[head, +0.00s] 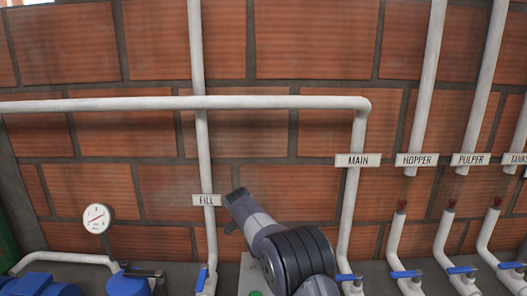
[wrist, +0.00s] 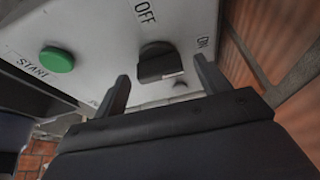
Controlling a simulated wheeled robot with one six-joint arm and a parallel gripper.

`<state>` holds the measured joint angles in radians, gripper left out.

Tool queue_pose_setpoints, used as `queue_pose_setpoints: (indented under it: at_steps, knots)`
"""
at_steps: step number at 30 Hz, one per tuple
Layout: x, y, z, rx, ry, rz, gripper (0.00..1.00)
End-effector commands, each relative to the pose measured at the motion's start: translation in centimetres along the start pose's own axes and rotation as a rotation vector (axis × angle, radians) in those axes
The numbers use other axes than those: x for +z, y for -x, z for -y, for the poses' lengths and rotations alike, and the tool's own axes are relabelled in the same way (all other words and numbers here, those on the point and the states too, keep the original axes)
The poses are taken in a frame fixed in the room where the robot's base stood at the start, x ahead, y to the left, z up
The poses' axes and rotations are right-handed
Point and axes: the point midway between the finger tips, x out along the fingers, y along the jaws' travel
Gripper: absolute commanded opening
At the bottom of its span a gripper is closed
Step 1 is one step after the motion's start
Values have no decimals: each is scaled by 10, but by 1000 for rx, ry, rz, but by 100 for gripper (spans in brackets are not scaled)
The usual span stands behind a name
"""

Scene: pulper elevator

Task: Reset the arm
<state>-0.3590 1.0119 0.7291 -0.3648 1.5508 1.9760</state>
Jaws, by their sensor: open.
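My arm rises from the bottom middle of the head view and leans toward the brick wall. In the wrist view my gripper (wrist: 160,88) is open. Its two dark fingers stand apart, with a black switch knob (wrist: 158,62) showing between and beyond them. I cannot tell whether the fingers touch the knob. The knob sits on a pale panel (wrist: 95,35) with the word OFF above it. A green START button (wrist: 57,60) is to the left on the same panel. Nothing is held.
White pipes run along the brick wall, with signs FILL (head: 206,200), MAIN (head: 356,160), HOPPER (head: 416,160) and PULPER (head: 470,159). Blue valve handles (head: 405,274) line the lower right. A round gauge (head: 96,218) and blue pump (head: 128,284) are at left.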

Motion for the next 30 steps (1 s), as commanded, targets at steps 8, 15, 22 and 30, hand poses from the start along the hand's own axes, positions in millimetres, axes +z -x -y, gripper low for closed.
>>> queue_pose_setpoints:
  at_steps: [8,15,22,30]
  knots:
    - [0,-7,0,-7,17,0,71]
    - [0,-6,0,-7,16,0,71]
    - [0,10,1,-3,-1,1,71]
    - [1,61,1,-4,-1,1,71]
